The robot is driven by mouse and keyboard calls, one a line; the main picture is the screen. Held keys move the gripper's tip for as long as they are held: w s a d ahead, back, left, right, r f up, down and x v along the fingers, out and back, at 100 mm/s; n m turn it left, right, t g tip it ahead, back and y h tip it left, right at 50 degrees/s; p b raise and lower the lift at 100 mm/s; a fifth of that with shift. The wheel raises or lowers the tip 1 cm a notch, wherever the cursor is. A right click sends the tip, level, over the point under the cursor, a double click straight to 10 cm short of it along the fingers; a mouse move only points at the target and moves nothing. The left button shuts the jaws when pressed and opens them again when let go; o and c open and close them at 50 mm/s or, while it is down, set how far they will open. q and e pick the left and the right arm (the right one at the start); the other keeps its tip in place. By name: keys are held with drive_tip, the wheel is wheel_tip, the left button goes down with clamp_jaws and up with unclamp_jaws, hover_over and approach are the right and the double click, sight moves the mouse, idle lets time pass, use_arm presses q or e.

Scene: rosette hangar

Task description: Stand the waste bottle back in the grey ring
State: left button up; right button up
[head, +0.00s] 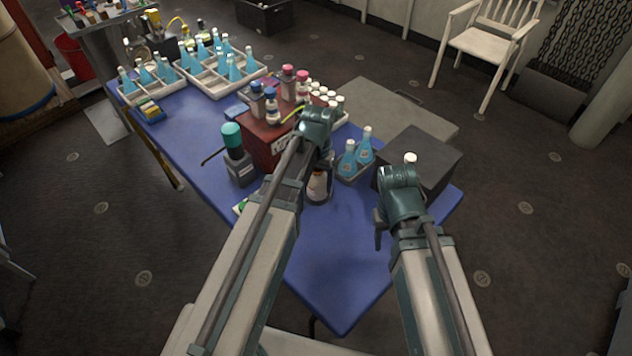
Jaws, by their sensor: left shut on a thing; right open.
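A bottle with a white and orange label (317,183), which looks like the waste bottle, shows upright just below my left gripper (321,152). My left gripper is shut on it from above; the wrist hides its top and the fingers. A dark grey rim, likely the grey ring (319,200), shows around the bottle's lower part. I cannot tell whether the bottle's base rests inside it. My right gripper (382,228) is open and empty above the right part of the blue table (335,270), in front of a dark box.
A red box (265,142) with several bottles stands behind my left gripper. Two blue bottles (356,152) and a dark box (425,155) stand to the right. The table's front is clear.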

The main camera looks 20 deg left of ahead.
sight(317, 183)
use_arm(q)
drive_tip(key=shift+w+a+f, duration=0.1)
drive_tip(key=shift+w+a, duration=0.05)
drive_tip(key=shift+w, duration=0.45)
drive_tip(key=shift+w+a, duration=0.1)
drive_tip(key=shift+w, duration=0.45)
use_arm(e)
drive_tip(key=shift+w+a+f, duration=0.15)
use_arm(q)
wheel_tip(317, 183, down, 3)
drive_tip(key=b, duration=0.3)
drive_tip(key=shift+w+a, duration=0.15)
use_arm(e)
wheel_tip(317, 183, down, 3)
drive_tip(key=shift+w+a+r, duration=0.1)
drive_tip(key=shift+w, duration=0.05)
use_arm(q)
drive_tip(key=shift+f+b, duration=0.3)
drive_tip(key=shift+b, duration=0.1)
use_arm(e)
drive_tip(key=shift+f, duration=0.4)
use_arm(q)
drive_tip(key=shift+f, duration=0.15)
use_arm(e)
drive_tip(key=shift+f, duration=0.1)
use_arm(q)
drive_tip(key=o, duration=1.5)
